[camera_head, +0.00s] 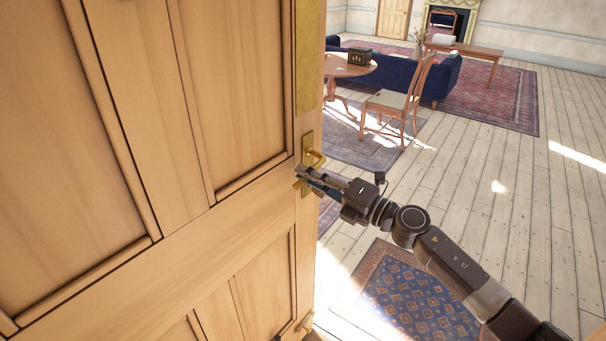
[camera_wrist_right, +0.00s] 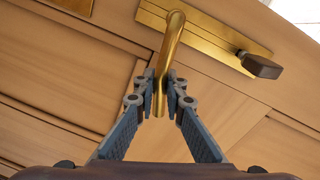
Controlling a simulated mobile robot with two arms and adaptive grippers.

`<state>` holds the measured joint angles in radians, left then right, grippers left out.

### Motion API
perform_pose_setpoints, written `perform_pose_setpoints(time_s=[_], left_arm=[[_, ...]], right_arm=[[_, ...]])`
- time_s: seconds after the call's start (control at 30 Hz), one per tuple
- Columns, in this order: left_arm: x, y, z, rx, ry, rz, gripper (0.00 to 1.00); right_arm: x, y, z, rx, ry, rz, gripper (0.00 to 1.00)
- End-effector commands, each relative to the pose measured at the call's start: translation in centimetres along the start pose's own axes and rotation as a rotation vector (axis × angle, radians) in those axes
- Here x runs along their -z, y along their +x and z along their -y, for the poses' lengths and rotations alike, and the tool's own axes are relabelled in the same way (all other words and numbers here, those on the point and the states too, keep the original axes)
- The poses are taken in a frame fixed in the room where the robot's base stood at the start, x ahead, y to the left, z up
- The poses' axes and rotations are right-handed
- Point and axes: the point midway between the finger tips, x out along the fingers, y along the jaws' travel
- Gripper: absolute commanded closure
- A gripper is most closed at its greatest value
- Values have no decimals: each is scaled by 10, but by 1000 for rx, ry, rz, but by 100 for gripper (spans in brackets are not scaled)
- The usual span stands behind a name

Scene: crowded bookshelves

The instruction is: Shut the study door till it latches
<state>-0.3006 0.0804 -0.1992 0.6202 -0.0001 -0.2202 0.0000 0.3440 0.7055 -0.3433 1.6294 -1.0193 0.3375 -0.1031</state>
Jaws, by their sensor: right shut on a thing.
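The study door (camera_head: 180,120) is a panelled wooden door that fills the left half of the head view. It stands open, with the room showing past its right edge. A brass handle (camera_head: 314,158) on a brass plate sits near that edge. My right gripper (camera_head: 304,178) is at the handle. In the right wrist view, the gripper (camera_wrist_right: 163,100) is shut on the brass lever (camera_wrist_right: 170,60), which lies between its two fingers. The brass plate (camera_wrist_right: 215,30) is behind the lever. The latch and frame cannot be made out. My left gripper is not in view.
Beyond the door are a round table (camera_head: 346,68), a wooden chair (camera_head: 392,105) and a dark blue sofa (camera_head: 440,78). A blue patterned rug (camera_head: 415,300) lies on the near floor. The plank floor (camera_head: 490,190) at the right is clear.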

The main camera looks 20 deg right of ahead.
Motion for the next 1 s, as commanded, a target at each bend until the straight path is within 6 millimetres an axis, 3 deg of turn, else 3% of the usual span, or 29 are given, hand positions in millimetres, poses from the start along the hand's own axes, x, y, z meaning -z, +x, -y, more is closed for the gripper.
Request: perform_pose_setpoints(time_s=[0.2,0.33,0.5,0.83,0.87,1.0], left_arm=[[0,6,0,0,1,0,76],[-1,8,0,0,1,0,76],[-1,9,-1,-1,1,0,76],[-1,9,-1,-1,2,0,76],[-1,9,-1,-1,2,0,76],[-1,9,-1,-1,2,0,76]], right_arm=[[8,-46,3,12,5,1,100],[13,-65,-2,12,1,-3,100],[16,-76,-8,10,-2,-5,100],[17,-76,-10,8,-2,-6,100],[17,-76,-10,8,-2,-6,87],[17,-76,-10,7,-2,-7,71]])
